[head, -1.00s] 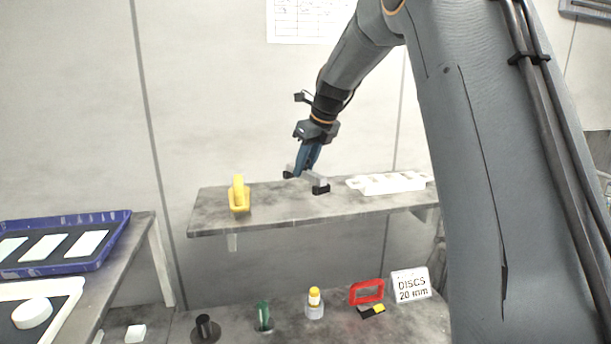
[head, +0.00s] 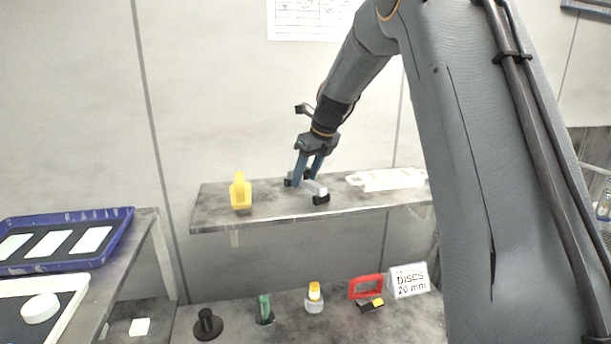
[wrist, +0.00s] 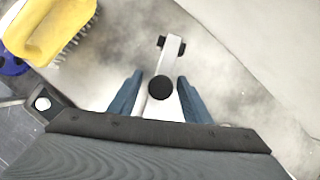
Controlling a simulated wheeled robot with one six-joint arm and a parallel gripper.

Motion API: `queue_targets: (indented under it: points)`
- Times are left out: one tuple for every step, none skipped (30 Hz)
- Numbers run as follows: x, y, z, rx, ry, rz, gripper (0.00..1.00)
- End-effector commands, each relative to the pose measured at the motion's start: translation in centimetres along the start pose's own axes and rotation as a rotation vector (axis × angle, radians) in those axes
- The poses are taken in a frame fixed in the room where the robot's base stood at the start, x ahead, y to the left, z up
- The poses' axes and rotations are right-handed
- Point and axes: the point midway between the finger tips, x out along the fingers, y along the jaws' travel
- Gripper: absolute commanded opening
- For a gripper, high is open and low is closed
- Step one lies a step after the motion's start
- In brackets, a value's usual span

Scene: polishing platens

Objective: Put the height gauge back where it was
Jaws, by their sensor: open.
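A silver-grey bar with black ends, which I take to be the height gauge (head: 312,186), appears to rest on the shelf (head: 262,206), right of the yellow brush. In the wrist view the gauge (wrist: 172,66) shows a pale bar with a black round part near me and a black-ended crosspiece farther off. My gripper (head: 306,179) is directly over the gauge, fingers pointing down. Its two blue fingers are spread on either side of the gauge's near part in the wrist view (wrist: 158,90), with gaps beside it. The gauge's near end is partly hidden by my gripper.
The yellow brush (head: 240,192) stands left on the shelf; a white rack (head: 388,180) lies right. Below are a black post (head: 207,323), a green item (head: 264,308), a yellow-topped bottle (head: 314,297), a red frame (head: 366,287) and a sign (head: 408,281). A blue tray (head: 126,225) is left.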

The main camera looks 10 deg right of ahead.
Motion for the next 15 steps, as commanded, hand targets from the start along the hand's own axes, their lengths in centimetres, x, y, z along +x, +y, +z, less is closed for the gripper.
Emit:
queue_targets:
  points:
    - [0.0,0.0,0.0,0.000,0.000,0.000,0.44]
    - [-0.1,0.0,0.1,0.000,0.000,0.000,0.44]
    - [-0.2,0.0,0.1,0.000,-0.001,-0.001,0.44]
    - [-0.4,0.0,0.1,0.000,-0.001,-0.001,0.44]
    - [-0.7,-0.1,0.1,0.000,-0.002,-0.001,0.44]
    - [-1.1,-0.1,0.1,0.000,-0.003,-0.002,0.44]
    - [-1.5,-0.1,0.2,0.001,-0.003,-0.002,0.44]
    - [-2.0,-0.1,0.2,0.001,-0.004,-0.002,0.44]
    - [-2.6,-0.1,0.1,0.001,-0.004,-0.003,0.44]
    - [-3.2,-0.1,0.1,0.001,-0.005,-0.003,0.44]
    - [-3.9,-0.1,0.1,0.001,-0.004,-0.003,0.44]
    - [-4.7,-0.2,0.1,0.000,-0.005,-0.004,0.44]
    - [-5.4,-0.1,0.1,0.000,-0.004,-0.004,0.44]
    - [-6.0,-0.1,0.1,-0.001,-0.004,-0.004,0.44]
    - [-6.8,-0.1,0.1,-0.001,-0.003,-0.003,0.44]
